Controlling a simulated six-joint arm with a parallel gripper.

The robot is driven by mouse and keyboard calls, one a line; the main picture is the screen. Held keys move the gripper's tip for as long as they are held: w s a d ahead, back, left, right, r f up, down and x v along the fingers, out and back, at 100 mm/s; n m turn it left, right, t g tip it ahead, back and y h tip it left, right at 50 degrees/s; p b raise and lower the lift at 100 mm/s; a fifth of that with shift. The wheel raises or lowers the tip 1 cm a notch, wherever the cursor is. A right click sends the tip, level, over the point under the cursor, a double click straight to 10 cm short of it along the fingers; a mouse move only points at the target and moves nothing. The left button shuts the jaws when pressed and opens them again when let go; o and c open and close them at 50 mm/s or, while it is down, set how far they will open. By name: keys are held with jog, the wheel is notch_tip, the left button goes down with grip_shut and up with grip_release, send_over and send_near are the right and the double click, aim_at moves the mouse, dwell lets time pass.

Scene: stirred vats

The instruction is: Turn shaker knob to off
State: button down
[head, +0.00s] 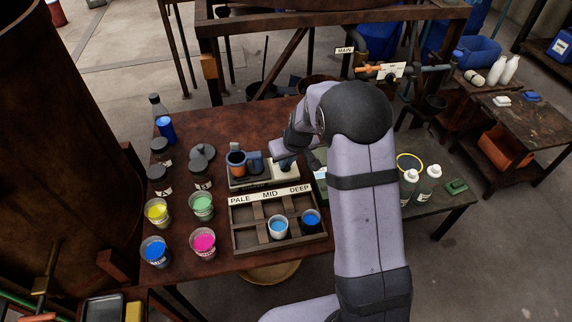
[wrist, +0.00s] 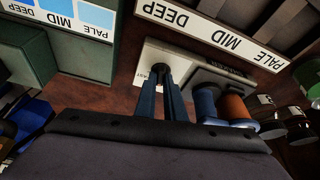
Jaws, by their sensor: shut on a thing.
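The shaker (head: 250,182) stands on the rusty brown table, behind the tray labelled PALE, MID, DEEP. It holds an orange-brown cup (head: 236,160) with a blue clamp or holder beside it; these also show in the wrist view as orange (wrist: 237,106) and blue (wrist: 206,102) parts. The dark round shaker knob (wrist: 161,71) is on the pale panel (wrist: 150,55). My gripper (wrist: 160,92) is shut on the knob, its two blue-grey fingers on either side. In the head view my gripper (head: 286,163) is at the shaker's right end. The knob's setting cannot be read.
The tray (head: 236,240) has blue-filled cups in MID (head: 278,227) and DEEP (head: 311,218). Several paint cups and dark jars stand at the left. A colour chart (wrist: 70,30) is close by. White bottles (head: 409,187) stand on the right bench.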

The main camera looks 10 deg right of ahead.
jog(key=n+b, duration=0.1)
jog(key=b, duration=0.1)
jog(key=n+b, duration=0.1)
jog(key=b, duration=0.1)
jog(key=shift+w+d+f+y, duration=0.1)
jog(key=shift+f+y, duration=0.3)
jog(key=n+b, duration=0.1)
jog(key=b, duration=0.1)
jog(key=shift+n+y+b, duration=0.3)
jog(key=shift+n, duration=0.1)
jog(key=n+b, duration=0.1)
jog(key=n+g+b, duration=0.1)
jog(key=shift+d+r+n+y, duration=0.1)
jog(key=shift+r+n+y, duration=0.2)
jog(key=shift+y, duration=0.1)
jog(key=shift+r+n+g+y+b, duration=0.1)
jog(key=shift+n+g+y+b, duration=0.35)
jog(key=shift+n, duration=1.15)
jog(key=c, duration=1.8)
grip_release()
jog(key=shift+c, duration=0.2)
